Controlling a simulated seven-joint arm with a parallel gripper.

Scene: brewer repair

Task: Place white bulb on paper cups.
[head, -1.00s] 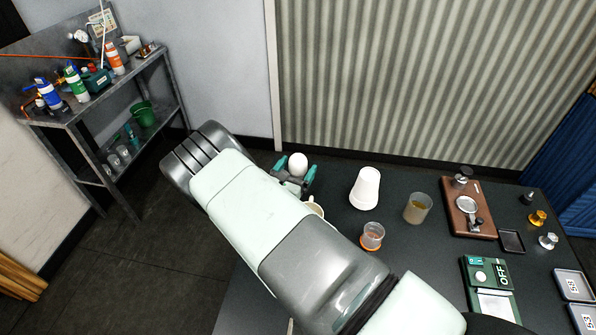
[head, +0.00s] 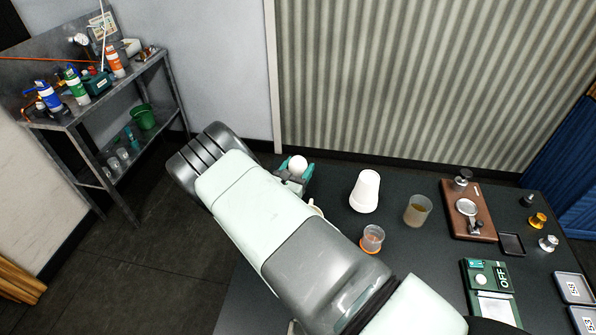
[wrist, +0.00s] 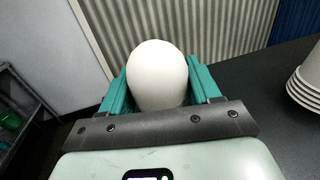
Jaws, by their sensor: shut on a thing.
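The white bulb (head: 298,163) is a smooth rounded white shape held between the teal fingers of my gripper (head: 292,178). In the wrist view the bulb (wrist: 158,75) fills the space between both fingers, and my gripper (wrist: 158,92) is shut on it. The paper cups (head: 365,191) are a white upside-down stack on the dark table, to the right of my gripper and apart from it. Part of the stack shows at the right edge of the wrist view (wrist: 306,84). The bulb's lower part is hidden by the gripper.
A clear cup with an orange base (head: 372,240) and a beaker of amber liquid (head: 417,211) stand near the paper cups. A brown board (head: 467,211) and a green scale (head: 487,272) are farther right. My arm partly hides a cup (head: 316,208).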

